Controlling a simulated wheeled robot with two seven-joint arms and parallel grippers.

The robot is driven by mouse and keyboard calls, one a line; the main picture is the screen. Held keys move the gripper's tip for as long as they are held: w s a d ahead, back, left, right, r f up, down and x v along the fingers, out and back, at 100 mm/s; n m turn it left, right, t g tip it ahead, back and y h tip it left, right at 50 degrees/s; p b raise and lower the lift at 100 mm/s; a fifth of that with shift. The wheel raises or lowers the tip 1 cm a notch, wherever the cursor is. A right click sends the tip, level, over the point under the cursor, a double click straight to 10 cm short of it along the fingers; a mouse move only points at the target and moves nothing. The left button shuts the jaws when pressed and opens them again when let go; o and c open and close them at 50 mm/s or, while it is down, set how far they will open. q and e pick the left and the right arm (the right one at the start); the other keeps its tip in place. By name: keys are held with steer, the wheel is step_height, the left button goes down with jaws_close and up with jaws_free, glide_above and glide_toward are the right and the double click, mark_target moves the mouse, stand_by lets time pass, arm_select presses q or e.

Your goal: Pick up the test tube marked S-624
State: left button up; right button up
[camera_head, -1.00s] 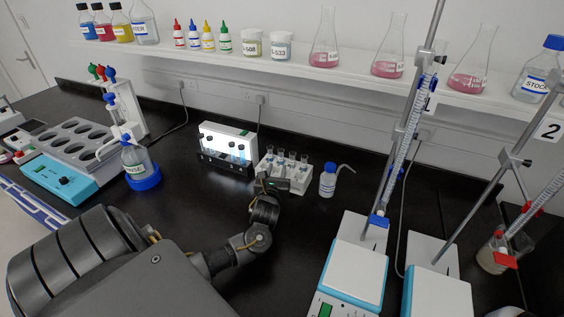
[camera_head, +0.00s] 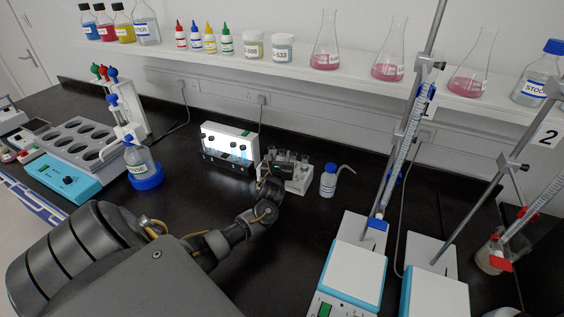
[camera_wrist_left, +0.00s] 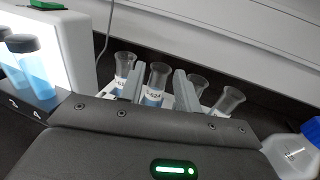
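The test tube marked "-624" (camera_wrist_left: 155,88), its first character hidden or unclear, stands in the white rack with blue liquid low inside. My left gripper (camera_wrist_left: 160,88) is open, with one grey finger on each side of this tube; it seems not clamped. Another tube (camera_wrist_left: 123,68) with a partly hidden label stands to its left, and two more (camera_wrist_left: 226,100) stand to its right. In the head view my left gripper (camera_head: 284,158) is over the white rack (camera_head: 298,186) and hides most of the tubes. My right gripper is not in view.
A lit white stand (camera_head: 229,136) with blue-filled vials is just left of the rack. A small wash bottle (camera_head: 328,182) with a bent spout is close on the right. The shelf (camera_head: 290,68) with bottles and flasks runs behind. Dark bench in front is mostly clear.

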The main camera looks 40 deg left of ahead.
arm_select(q)
steer(key=shift+c, duration=0.4)
jaws_close()
